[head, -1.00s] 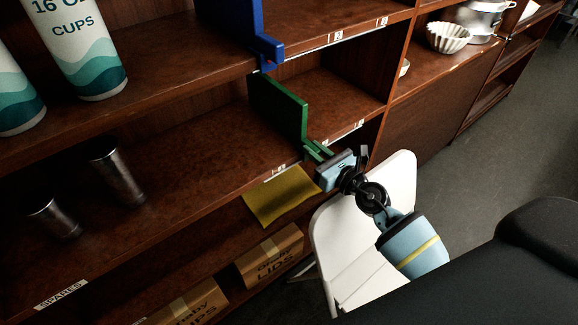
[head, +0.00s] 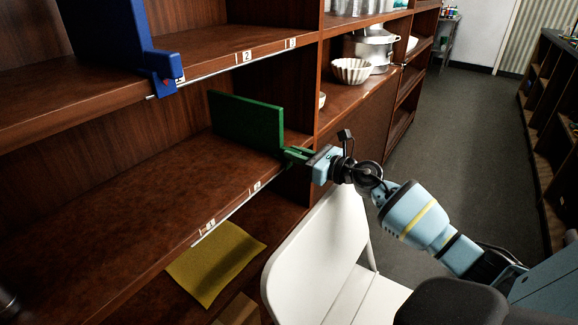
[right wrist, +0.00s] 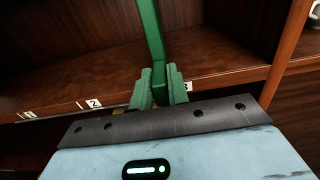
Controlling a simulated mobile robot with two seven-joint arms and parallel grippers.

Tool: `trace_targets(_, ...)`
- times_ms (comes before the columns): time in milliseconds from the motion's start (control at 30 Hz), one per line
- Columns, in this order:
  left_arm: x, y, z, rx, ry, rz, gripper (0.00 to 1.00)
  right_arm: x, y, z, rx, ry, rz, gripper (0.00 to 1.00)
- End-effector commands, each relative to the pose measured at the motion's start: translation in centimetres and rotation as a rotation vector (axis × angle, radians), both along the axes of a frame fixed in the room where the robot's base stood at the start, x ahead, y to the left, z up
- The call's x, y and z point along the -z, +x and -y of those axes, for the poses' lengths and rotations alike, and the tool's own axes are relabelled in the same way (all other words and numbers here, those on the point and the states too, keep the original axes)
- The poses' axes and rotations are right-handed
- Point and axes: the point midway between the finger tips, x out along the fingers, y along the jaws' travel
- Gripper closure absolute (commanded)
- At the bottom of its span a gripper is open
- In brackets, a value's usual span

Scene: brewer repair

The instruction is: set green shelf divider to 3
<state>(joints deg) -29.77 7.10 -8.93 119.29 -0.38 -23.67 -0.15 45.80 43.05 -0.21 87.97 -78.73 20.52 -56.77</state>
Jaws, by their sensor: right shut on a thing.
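The green shelf divider (head: 247,120) stands upright on the middle shelf, near its right end by the wooden upright. It is to the right of the label 2 (head: 255,187); the label 1 (head: 207,228) is farther left. My right gripper (head: 298,155) is shut on the divider's front handle at the shelf edge. In the right wrist view the green divider (right wrist: 151,40) runs back from between the gripper's fingers (right wrist: 158,88). A label (right wrist: 188,87) shows partly just right of the fingers; its number is hidden. My left gripper is not in view.
A blue divider (head: 108,42) stands on the upper shelf. A yellow sheet (head: 216,262) lies below the middle shelf. A white chair (head: 322,245) stands close under my right arm. A fluted bowl (head: 351,71) and a pot (head: 378,48) sit beyond the upright. Floor is clear at right.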

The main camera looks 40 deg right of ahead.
Motion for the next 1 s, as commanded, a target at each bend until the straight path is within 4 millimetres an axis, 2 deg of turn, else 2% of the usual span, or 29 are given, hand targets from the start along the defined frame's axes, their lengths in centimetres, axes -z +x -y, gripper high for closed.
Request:
trace_targets(433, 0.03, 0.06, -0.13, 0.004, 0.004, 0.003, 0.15, -0.24, 0.14, 0.76, 0.009, -0.001, 0.003, 1.00)
trace_targets(467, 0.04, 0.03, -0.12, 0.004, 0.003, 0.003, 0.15, -0.24, 0.14, 0.78, 0.010, -0.001, 0.003, 0.81)
trace_targets(600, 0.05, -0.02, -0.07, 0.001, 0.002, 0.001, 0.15, -0.19, 0.14, 0.69, 0.008, -0.001, 0.002, 0.63)
trace_targets(1000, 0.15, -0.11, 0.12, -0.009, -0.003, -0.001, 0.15, 0.05, -0.34, 0.60, 0.004, 0.000, -0.001, 0.62)
